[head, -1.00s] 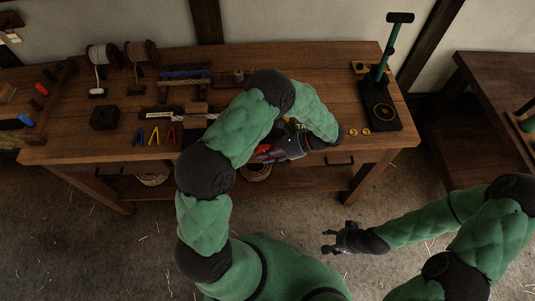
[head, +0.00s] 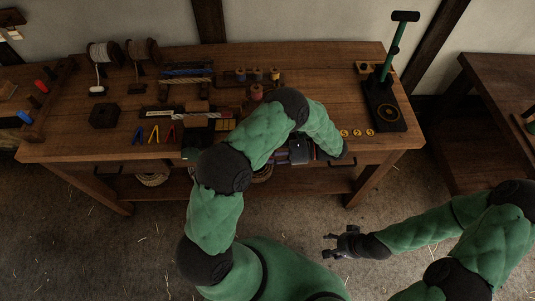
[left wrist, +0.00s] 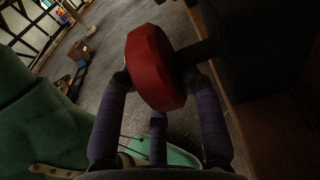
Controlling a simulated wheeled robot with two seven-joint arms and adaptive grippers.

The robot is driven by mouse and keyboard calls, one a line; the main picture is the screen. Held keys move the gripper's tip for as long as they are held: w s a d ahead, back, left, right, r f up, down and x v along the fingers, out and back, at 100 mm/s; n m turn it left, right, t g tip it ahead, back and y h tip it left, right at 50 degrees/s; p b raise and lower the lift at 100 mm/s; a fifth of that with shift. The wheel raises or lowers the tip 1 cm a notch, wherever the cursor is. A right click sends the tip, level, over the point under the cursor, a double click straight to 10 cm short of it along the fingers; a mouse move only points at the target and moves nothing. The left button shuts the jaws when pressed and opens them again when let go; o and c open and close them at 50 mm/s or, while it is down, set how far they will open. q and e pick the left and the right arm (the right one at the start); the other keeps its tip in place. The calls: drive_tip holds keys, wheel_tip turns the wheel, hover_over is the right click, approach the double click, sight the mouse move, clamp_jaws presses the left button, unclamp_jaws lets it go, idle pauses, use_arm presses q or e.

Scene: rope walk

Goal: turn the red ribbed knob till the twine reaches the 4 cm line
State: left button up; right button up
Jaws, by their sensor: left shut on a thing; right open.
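In the left wrist view the red ribbed knob (left wrist: 152,62) sits on a dark shaft, between the fingers of my left gripper (left wrist: 158,80), which is shut on it. In the head view my left gripper (head: 300,150) is at the table's front edge, partly behind my own arm, and the knob is hidden. A pale strip with a twisted cord (head: 190,114) lies across the table left of my arm. I cannot tell whether that cord is the twine, and I cannot read a 4 cm line. My right gripper (head: 332,245) is open and empty, in front of the table.
Spools on stands (head: 104,55) and a dark block (head: 104,116) stand on the left of the table (head: 325,75). Colored clips (head: 155,134) lie near the front. Small bobbins (head: 257,75) stand behind my arm. A green-handled post (head: 385,80) and yellow discs (head: 357,133) are at right.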

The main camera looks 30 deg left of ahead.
use_arm(q)
drive_tip(key=o, duration=0.9)
